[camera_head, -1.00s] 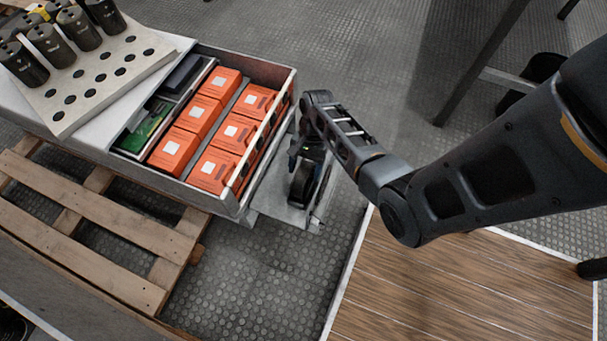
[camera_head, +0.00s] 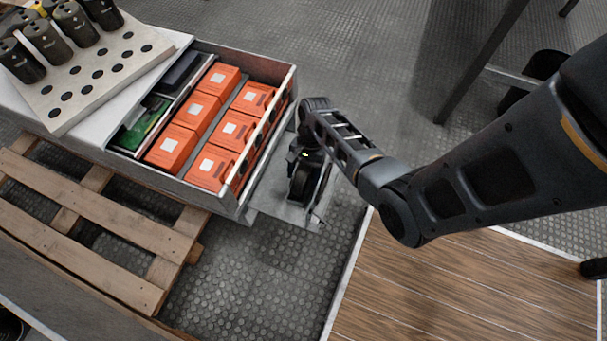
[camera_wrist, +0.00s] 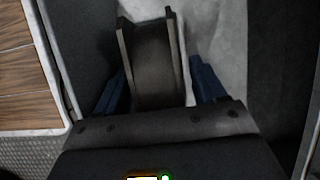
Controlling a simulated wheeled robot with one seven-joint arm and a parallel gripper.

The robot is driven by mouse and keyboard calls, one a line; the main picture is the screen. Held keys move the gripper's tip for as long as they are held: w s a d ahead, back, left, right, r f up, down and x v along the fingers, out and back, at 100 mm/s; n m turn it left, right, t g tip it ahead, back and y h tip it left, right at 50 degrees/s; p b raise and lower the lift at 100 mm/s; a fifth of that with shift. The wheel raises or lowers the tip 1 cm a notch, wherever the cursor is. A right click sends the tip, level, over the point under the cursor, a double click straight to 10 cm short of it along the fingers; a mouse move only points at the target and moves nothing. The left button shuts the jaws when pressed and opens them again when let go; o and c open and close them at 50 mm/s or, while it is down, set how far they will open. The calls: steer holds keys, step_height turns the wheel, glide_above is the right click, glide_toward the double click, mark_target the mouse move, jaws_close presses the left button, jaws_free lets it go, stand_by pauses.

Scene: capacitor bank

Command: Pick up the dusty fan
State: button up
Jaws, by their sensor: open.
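A dark, thick-rimmed round thing, which looks like the fan (camera_wrist: 157,50), stands between my fingers in the wrist view. In the head view the fan (camera_head: 305,184) shows as a dark upright disc at the front of the cabinet, on a grey metal sheet (camera_head: 272,200). My gripper (camera_wrist: 160,84) is open, with one blue fingertip on each side of the fan. I cannot tell whether either finger touches it. In the head view my wrist is right above the fan and hides its top and the fingers. Dust on the fan cannot be made out.
The open metal cabinet (camera_head: 219,201) holds several orange blocks (camera_head: 215,165) and a green circuit board (camera_head: 143,124) left of the fan. A perforated plate (camera_head: 108,72) with black cylinders lies on top. A wooden pallet (camera_head: 85,203) is at left, a wood-grain surface (camera_head: 450,285) at lower right.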

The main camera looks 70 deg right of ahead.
steer(key=shift+c, duration=0.4)
steer(key=c, duration=1.2)
